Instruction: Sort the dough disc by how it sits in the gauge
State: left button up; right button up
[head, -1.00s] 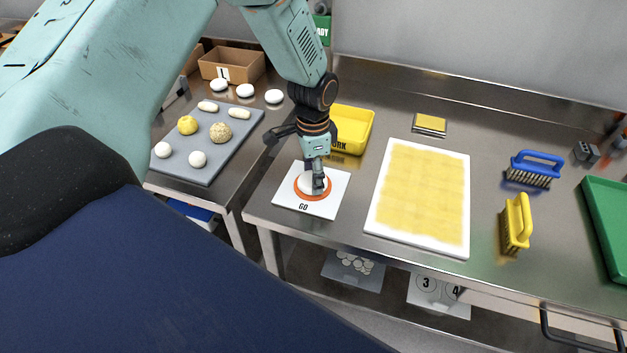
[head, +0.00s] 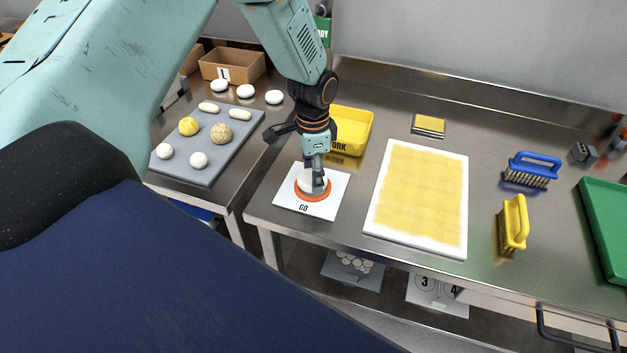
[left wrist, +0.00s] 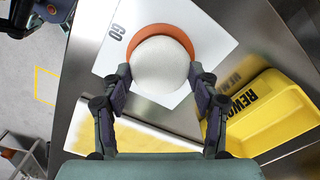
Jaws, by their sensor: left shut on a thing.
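The pale dough disc (head: 307,181) is at the orange gauge ring (head: 316,197) on a white card marked GO (head: 338,188). My left gripper (head: 317,181) points down and is shut on the disc. In the left wrist view the disc (left wrist: 160,66) sits between both fingers, and the orange ring (left wrist: 160,30) shows beyond its far edge. The disc covers most of the ring's opening. It looks slightly raised from the ring, but I cannot tell the gap. A yellow REWORK bin (head: 355,128) stands behind the gripper, its label partly hidden.
A green READY container (head: 322,31) shows partly at the back. A grey tray of dough pieces (head: 205,170) and a cardboard box (head: 230,66) are at left. A yellow-topped white board (head: 464,200), blue brush (head: 535,167), yellow brush (head: 514,225) and green tray (head: 601,215) lie right.

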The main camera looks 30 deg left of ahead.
pick_arm(q)
jog(key=shift+r, duration=0.15)
jog(key=shift+r+p, duration=2.25)
jog(key=shift+r, duration=0.15)
